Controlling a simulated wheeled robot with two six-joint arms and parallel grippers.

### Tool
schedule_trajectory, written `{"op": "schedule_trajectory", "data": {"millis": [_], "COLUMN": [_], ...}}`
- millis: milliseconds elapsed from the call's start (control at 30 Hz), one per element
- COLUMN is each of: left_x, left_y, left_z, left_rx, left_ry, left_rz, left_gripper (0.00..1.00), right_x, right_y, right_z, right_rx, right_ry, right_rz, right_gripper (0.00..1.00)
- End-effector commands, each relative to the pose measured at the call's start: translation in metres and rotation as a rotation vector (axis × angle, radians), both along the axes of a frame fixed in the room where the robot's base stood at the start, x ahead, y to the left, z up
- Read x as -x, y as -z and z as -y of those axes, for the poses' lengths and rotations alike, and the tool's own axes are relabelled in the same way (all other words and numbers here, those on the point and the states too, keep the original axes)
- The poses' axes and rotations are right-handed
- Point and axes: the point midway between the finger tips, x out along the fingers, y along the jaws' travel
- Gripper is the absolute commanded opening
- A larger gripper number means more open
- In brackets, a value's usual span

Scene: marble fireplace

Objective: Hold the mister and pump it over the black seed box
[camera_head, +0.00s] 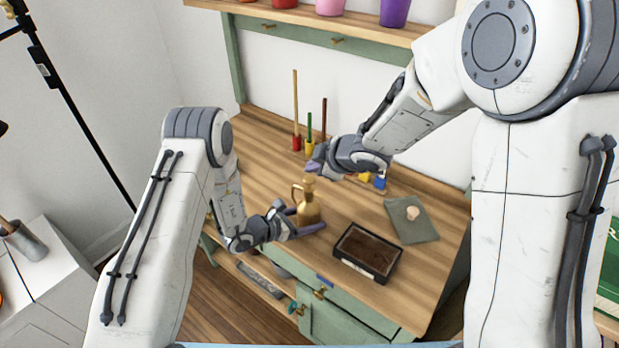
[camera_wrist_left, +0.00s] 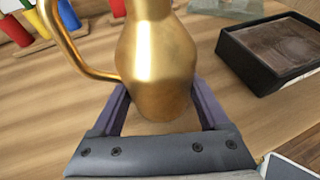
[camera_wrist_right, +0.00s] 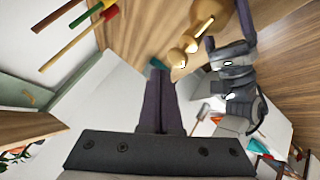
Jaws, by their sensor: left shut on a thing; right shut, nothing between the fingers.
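The brass mister (camera_head: 309,206) stands upright on the wooden bench, its looped handle on the left side. My left gripper (camera_head: 309,222) is shut around its lower body; the left wrist view shows the gold body (camera_wrist_left: 158,60) between the two purple fingers. My right gripper (camera_head: 313,166) is shut and empty, just above the mister's top. In the right wrist view its fingers (camera_wrist_right: 160,105) are together, with the mister (camera_wrist_right: 205,25) beyond them. The black seed box (camera_head: 367,252), filled with brown soil, sits right of the mister; it also shows in the left wrist view (camera_wrist_left: 270,50).
Several upright long-handled tools (camera_head: 309,135) in coloured holders stand at the back of the bench. A grey-green mat (camera_head: 425,232) with a pale lump (camera_head: 412,212) lies right of the box. A shelf (camera_head: 330,22) with coloured pots is above. My right arm spans the right side.

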Motion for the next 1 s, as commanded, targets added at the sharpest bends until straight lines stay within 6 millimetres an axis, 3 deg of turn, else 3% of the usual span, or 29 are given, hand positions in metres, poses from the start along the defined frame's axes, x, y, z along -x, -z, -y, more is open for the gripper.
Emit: {"op": "schedule_trajectory", "data": {"millis": [433,1000], "left_x": [0.000,0.000], "left_y": [-0.001,-0.001], "left_z": [0.000,0.000], "left_rx": [0.001,0.001], "left_ry": [0.000,0.000], "left_rz": [0.002,0.002], "left_gripper": [0.00,0.00], "right_x": [-0.001,0.000], "right_y": [-0.043,-0.046], "right_z": [0.000,0.000], "right_rx": [0.001,0.001], "right_ry": [-0.001,0.002], "right_rz": [0.005,0.001], "right_gripper": [0.00,0.00]}}
